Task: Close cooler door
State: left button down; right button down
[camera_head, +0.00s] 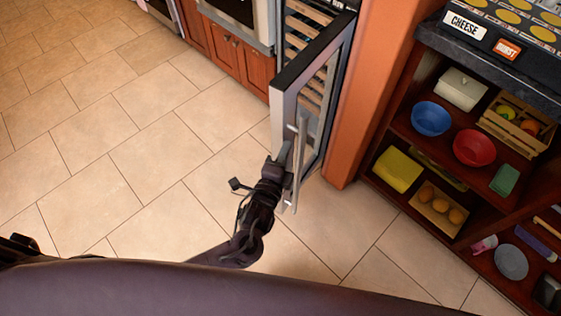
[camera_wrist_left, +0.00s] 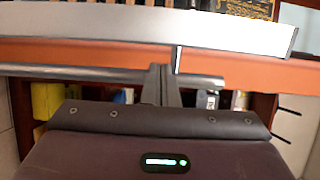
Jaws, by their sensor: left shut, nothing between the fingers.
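The cooler door (camera_head: 285,100) is a silver-framed glass door. It stands open, swung out from the cooler (camera_head: 308,22), whose wooden racks show inside. A long silver handle (camera_head: 301,135) runs along the door's outer side. My left gripper (camera_head: 284,152) is at the handle's lower half, close beside it; contact is unclear. In the left wrist view its fingers (camera_wrist_left: 164,78) are together and empty, overlapping the handle bar (camera_wrist_left: 80,73). The door frame (camera_wrist_left: 140,22) crosses the top of that view. My right gripper is not in view.
An orange-brown wall post (camera_head: 370,110) stands right of the door. Beyond it, a dark shelf unit (camera_head: 405,122) holds bowls, boxes and food. Wooden cabinets (camera_head: 238,58) with an oven above stand left of the cooler. The tiled floor (camera_head: 120,130) to the left is clear.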

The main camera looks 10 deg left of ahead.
aim_at(291, 138)
pick_arm(q)
jog(key=shift+w+d, duration=0.25)
jog(key=shift+w, duration=0.9)
jog(key=shift+w+d, duration=0.2)
jog(key=shift+w, duration=0.9)
